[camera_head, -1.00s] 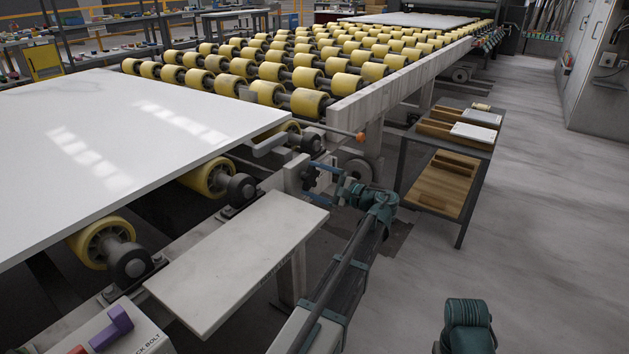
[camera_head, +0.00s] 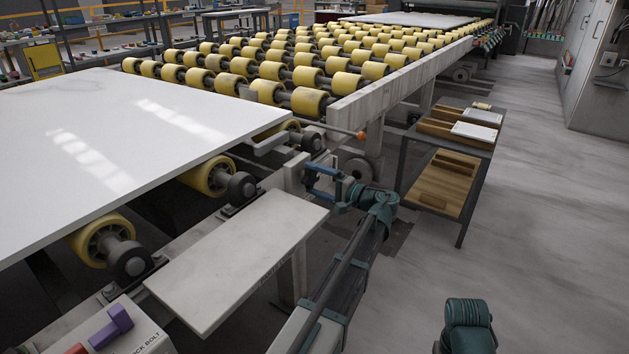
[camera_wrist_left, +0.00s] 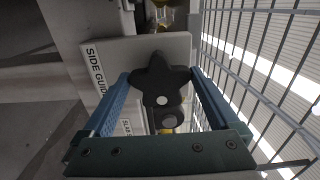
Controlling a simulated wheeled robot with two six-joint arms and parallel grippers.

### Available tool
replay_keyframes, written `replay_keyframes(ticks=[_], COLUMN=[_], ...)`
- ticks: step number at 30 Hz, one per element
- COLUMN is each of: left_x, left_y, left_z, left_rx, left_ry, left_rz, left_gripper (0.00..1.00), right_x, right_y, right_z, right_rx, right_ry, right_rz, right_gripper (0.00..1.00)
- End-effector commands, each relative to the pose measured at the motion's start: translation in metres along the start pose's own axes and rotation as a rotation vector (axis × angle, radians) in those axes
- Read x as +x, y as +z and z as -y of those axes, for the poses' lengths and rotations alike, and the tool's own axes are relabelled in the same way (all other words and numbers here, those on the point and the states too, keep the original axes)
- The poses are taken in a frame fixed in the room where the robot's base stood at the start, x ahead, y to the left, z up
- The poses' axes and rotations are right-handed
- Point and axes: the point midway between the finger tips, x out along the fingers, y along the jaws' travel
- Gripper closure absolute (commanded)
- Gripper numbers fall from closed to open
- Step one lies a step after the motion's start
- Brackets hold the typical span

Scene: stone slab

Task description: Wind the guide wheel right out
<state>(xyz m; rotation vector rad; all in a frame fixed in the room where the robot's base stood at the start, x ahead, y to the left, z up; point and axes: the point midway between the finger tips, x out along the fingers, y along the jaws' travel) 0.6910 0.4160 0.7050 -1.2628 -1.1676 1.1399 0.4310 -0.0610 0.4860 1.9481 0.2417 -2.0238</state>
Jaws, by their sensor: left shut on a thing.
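The guide wheel (camera_wrist_left: 160,80) is a black star-shaped knob on a pale plate marked SIDE GUIDE, seen in the left wrist view. My left gripper (camera_head: 312,178) is shut on it, with one blue finger on each side of its lobes. In the head view the fingers reach in from the right and partly hide the wheel at the machine's side. A large white slab (camera_head: 130,125) lies on the yellow rollers to the left. My right gripper is not in view; only a teal part of my right arm shows at the lower right.
A pale step-like plate (camera_head: 240,255) lies in front of the slab. A purple handle (camera_head: 112,325) sits on a box marked LOCK BOLT at the lower left. A low trolley with wooden trays (camera_head: 443,185) stands to the right. The floor further right is clear.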

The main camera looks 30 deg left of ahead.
Motion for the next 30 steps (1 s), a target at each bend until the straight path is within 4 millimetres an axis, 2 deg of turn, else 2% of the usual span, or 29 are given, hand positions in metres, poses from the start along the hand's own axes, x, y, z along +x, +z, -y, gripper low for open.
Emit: replay_keyframes(ticks=[11, 12, 20, 23, 26, 30], left_x=[-0.001, -0.001, -0.002, -0.008, -0.023, -0.054], left_y=[0.002, 0.002, 0.001, 0.000, 0.000, 0.000], left_z=[-0.001, -0.001, -0.001, -0.001, -0.001, -0.001], left_rx=[-0.004, -0.004, -0.003, -0.003, -0.003, -0.003], left_ry=[0.005, 0.005, 0.002, 0.002, 0.002, 0.002], left_rz=[0.002, 0.002, 0.001, -0.001, -0.002, -0.004], left_gripper=[0.61, 0.02, 0.00, 0.00, 0.00, 0.00], right_x=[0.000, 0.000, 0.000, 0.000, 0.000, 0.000], right_y=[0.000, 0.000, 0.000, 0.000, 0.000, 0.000], right_z=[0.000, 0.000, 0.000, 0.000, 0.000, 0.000], right_rx=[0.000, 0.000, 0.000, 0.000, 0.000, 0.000], right_ry=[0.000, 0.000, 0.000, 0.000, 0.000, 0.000], right_rz=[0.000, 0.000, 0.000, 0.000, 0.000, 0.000], right_gripper=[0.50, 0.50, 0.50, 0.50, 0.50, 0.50])
